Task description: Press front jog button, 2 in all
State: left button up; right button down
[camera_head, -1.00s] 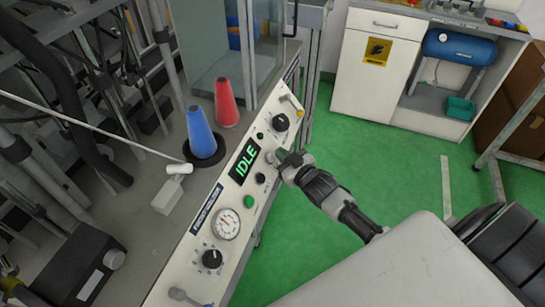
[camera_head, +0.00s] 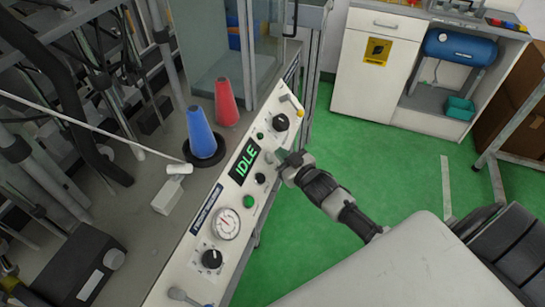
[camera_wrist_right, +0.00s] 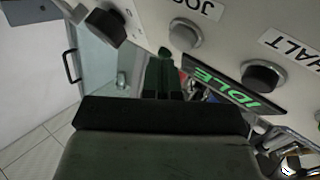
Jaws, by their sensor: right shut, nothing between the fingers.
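The grey jog button (camera_wrist_right: 185,33) sits on the white control panel (camera_wrist_right: 225,45) below its JOG label in the right wrist view. In the head view the grey button (camera_head: 270,157) shows just left of my right fingertips, beside the IDLE display (camera_head: 245,161). My right gripper (camera_head: 283,155) is shut and empty, close to the panel's front face. In the wrist view its fingers (camera_wrist_right: 164,75) are together, below and left of the jog button in the picture. Contact with the button cannot be told. My left gripper is not in view.
A black HALT button (camera_wrist_right: 263,75) and a black knob (camera_wrist_right: 105,27) flank the jog button. A green button (camera_head: 249,201) and gauge (camera_head: 226,223) lie lower on the panel. Blue (camera_head: 201,135) and red (camera_head: 226,103) cones stand behind it. Green floor (camera_head: 400,170) is clear at right.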

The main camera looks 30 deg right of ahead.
jog(key=shift+w+a+f, duration=0.1)
jog(key=shift+w+a+f, duration=0.1)
jog(key=shift+w+f, duration=0.05)
dwell(0.3)
jog(key=shift+w+a+f+b, duration=0.2)
jog(key=shift+a+f+b, duration=0.1)
jog(key=shift+b, duration=0.1)
dwell(0.6)
dwell(0.4)
jog(key=shift+s+d+r+p, duration=0.45)
jog(key=shift+r+p, duration=0.1)
jog(key=shift+p, duration=0.25)
jog(key=s+d+r+p, duration=0.1)
jog(key=p, duration=0.1)
jog(key=s+d+r+p, duration=0.1)
jog(key=s+r+p, duration=0.1)
jog(key=shift+d+r, duration=0.1)
jog(key=shift+d, duration=0.2)
